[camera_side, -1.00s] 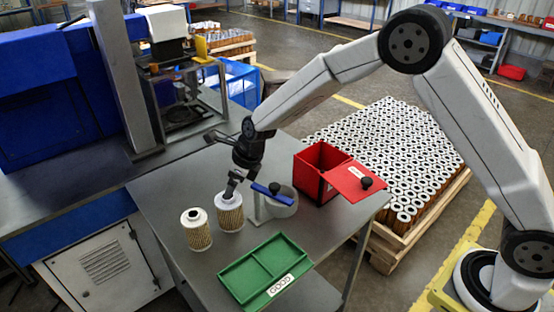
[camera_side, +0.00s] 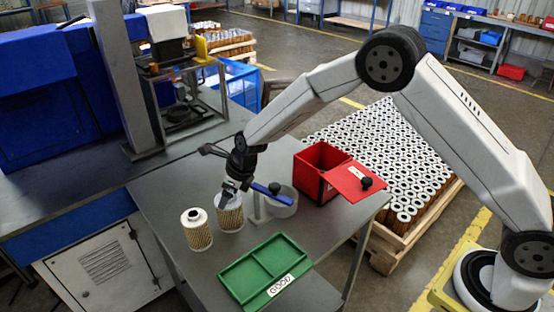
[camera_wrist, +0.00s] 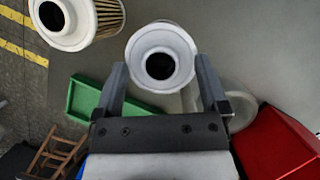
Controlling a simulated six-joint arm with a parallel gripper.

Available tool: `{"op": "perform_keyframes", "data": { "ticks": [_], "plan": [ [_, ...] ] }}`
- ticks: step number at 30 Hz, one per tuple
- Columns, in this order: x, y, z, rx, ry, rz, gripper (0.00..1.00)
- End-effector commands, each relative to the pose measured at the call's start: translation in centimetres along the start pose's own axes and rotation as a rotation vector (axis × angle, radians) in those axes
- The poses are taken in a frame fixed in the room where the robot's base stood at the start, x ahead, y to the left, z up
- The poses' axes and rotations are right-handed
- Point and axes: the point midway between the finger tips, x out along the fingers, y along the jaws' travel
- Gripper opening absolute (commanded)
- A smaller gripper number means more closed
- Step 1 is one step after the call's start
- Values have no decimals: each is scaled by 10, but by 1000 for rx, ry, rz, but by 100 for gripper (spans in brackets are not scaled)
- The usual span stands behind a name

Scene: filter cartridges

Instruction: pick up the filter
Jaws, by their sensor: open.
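Two filters with white caps and tan pleated sides stand upright on the grey table. My gripper (camera_side: 233,192) is at the top of the right-hand filter (camera_side: 230,217), pointing down. In the wrist view my gripper (camera_wrist: 162,82) is open, with one finger on each side of that filter's white cap (camera_wrist: 160,62). The cap has a raised neck with a dark hole. I cannot tell whether the fingers touch it. The other filter (camera_side: 196,229) stands just to the left, and it also shows at the top left of the wrist view (camera_wrist: 78,20).
A green divided tray (camera_side: 265,270) marked GOOD lies in front. A white round holder with a blue bar (camera_side: 272,193) stands close to the right of the gripper. A red box (camera_side: 318,174) with a red lid sits behind it. A machine stands at left.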

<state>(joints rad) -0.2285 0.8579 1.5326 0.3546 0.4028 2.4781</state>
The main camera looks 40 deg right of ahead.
Motion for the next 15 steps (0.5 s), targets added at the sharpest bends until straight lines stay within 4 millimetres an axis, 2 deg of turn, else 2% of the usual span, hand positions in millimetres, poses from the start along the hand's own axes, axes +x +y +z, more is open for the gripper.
{"op": "perform_keyframes", "data": {
  "ticks": [1,8,9,10,15],
  "plan": [
    [0,0,0,0,0,0,93],
    [0,0,0,0,0,0,20],
    [0,0,0,0,0,0,7],
    [0,0,0,0,0,0,0],
    [0,0,0,0,-1,0,0]
  ]
}}
